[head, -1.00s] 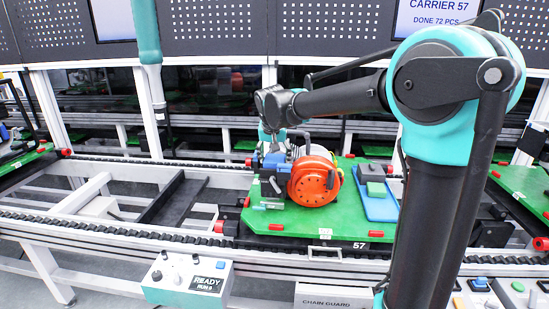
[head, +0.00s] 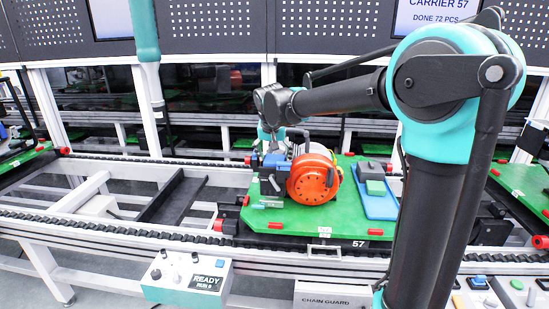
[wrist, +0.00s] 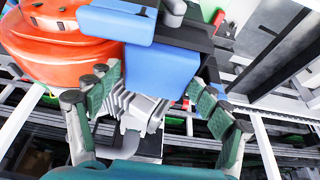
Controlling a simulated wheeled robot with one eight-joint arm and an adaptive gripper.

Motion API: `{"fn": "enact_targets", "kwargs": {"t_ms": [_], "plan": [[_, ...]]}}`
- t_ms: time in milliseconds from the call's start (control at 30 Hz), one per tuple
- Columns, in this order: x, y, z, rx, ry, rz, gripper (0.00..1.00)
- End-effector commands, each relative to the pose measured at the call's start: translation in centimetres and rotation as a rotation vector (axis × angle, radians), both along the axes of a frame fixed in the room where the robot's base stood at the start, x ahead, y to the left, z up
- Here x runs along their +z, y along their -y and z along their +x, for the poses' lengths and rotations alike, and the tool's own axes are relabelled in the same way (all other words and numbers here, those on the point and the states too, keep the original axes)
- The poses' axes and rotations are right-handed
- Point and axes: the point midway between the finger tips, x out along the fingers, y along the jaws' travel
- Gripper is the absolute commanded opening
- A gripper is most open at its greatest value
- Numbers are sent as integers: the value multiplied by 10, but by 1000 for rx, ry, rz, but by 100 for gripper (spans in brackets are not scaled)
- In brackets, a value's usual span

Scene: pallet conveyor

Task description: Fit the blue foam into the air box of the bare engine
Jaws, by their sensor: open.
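The engine, with a round red-orange cover (head: 315,180), sits on the green pallet (head: 290,222) marked 57. It fills the upper left of the wrist view (wrist: 55,50). A blue block (wrist: 160,72), seemingly the foam, sits against a dark housing (wrist: 185,35) beside the red cover; how deep it sits is hidden. Blue parts also show at the engine's left in the head view (head: 275,160). My gripper (wrist: 155,90) is open, its green-padded fingers apart on either side below the blue block. In the head view my gripper (head: 276,136) is at the engine's back left, partly hidden.
A control box (head: 188,281) stands in front of the conveyor rail. The conveyor left of the pallet is empty.

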Motion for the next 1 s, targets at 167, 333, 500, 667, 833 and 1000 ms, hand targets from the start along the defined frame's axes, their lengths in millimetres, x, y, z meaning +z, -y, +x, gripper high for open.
{"fn": "enact_targets", "kwargs": {"t_ms": [167, 333, 500, 667, 833, 1000], "plan": [[19, -1, -8, 2, 1, 1, 90], [52, 0, -21, 1, 2, 0, 90], [82, 0, -33, -2, 2, 1, 90], [101, 0, -40, -2, 2, 0, 90], [109, 1, -43, -2, 2, 0, 90], [109, 1, -43, -3, 2, 0, 90]]}}
